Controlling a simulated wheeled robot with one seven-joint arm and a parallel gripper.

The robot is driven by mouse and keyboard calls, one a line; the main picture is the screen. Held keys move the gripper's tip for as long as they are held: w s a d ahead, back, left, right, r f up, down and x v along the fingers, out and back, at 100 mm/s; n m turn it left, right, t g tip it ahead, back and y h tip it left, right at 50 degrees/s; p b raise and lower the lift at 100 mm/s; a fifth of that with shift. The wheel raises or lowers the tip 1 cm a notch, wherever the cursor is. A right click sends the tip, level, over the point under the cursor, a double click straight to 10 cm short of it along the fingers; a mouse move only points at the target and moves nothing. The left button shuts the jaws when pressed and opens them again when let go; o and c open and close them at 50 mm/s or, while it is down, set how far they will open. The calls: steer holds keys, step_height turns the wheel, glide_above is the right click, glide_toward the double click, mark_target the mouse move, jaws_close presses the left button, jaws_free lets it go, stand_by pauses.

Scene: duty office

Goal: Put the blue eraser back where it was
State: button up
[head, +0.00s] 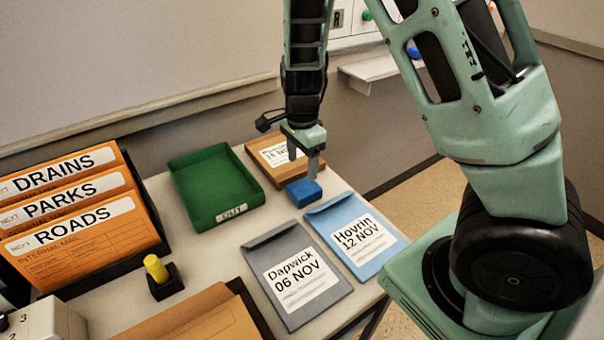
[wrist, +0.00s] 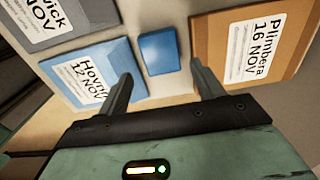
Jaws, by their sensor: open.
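The blue eraser (head: 304,192) lies on the white table, between the blue Hovrin 12 NOV envelope (head: 357,237) and the brown Plimbera 16 NOV envelope (head: 276,160). My gripper (head: 305,164) is above the eraser, pointing down, with its fingers apart. In the wrist view the eraser (wrist: 159,53) shows ahead of the gap between the open fingertips (wrist: 161,82), with nothing between them. The blue envelope (wrist: 98,80) is to its left there and the brown envelope (wrist: 262,45) to its right.
A green OUT tray (head: 216,187) stands left of the eraser. A grey Dapwick 06 NOV envelope (head: 297,275) lies in front. A yellow peg in a black base (head: 158,275) and an orange file rack (head: 80,215) stand at the left. The table's right edge is close to the envelopes.

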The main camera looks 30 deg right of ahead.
steer(key=s+a+r+n+y, duration=0.1)
steer(key=s+a+r+n, duration=0.3)
steer(key=s+a+n, duration=0.25)
steer(key=s+a+r+n+y, duration=0.1)
steer(key=s+a+r+n, duration=0.45)
steer(key=a, duration=0.25)
steer(key=s+a+r+n, duration=0.1)
steer(key=s+a+n, duration=0.1)
steer(key=s+n, duration=0.4)
steer(key=s+a+r+n+h, duration=0.1)
steer(key=s+n, duration=0.4)
steer(key=n, duration=0.2)
steer(key=shift+s+a+r+n, duration=0.3)
steer(key=shift+s+a+n, duration=0.1)
steer(key=shift+r+p, duration=0.6)
steer(key=shift+p, duration=0.1)
